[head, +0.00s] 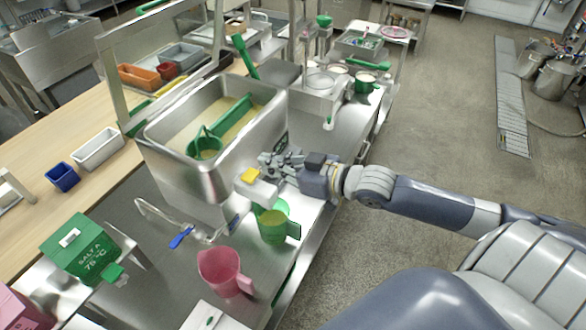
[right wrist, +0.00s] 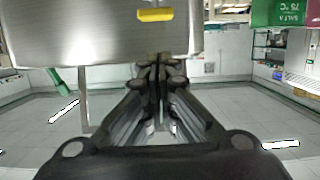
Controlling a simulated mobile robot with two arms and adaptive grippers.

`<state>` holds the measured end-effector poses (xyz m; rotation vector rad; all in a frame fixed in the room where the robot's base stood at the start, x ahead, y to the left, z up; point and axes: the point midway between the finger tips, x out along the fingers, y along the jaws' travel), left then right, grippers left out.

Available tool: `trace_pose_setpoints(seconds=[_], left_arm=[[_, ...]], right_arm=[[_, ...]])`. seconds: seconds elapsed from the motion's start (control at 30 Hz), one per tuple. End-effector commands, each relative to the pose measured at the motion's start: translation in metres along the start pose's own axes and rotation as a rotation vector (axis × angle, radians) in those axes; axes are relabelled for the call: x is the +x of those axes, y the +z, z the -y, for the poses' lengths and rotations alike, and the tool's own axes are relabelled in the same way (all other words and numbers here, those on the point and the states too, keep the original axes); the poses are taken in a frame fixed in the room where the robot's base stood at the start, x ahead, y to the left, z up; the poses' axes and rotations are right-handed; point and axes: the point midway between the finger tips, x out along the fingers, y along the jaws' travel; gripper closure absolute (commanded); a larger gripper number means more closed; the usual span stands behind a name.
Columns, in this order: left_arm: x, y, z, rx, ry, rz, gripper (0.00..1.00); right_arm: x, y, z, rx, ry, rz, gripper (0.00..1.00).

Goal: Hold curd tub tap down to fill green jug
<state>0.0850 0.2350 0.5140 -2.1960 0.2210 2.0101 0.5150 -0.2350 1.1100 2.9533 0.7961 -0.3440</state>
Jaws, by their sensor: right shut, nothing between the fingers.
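The curd tub (head: 216,178) is a large steel tub on the steel counter, with pale curd and a green sieve-like scoop inside. Its tap, with a yellow lever (head: 250,175), sticks out at the front. The lever also shows at the top of the right wrist view (right wrist: 155,14). The green jug (head: 272,226) stands upright below the tap, partly hidden by it; its contents are unclear. My right gripper (head: 272,162) is shut and empty beside the tub's front wall, close to the tap and apart from the yellow lever. My left gripper is out of view.
A pink jug (head: 222,273) stands in front of the green one. A blue-handled tap (head: 181,236) is left of the jugs. A green salt box (head: 82,247) stands at lower left. The counter edge borders open floor on the right.

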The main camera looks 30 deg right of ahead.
Motion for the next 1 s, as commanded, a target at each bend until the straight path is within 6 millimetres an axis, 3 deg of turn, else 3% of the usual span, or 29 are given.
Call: trace_pose_setpoints(seconds=[0.5,1.0], left_arm=[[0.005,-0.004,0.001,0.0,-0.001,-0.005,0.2],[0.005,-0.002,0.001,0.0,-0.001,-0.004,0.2]], right_arm=[[-0.046,-0.001,0.0,0.0,0.0,0.0,1.0],[-0.055,-0.003,0.001,-0.002,-0.002,-0.004,1.0]])
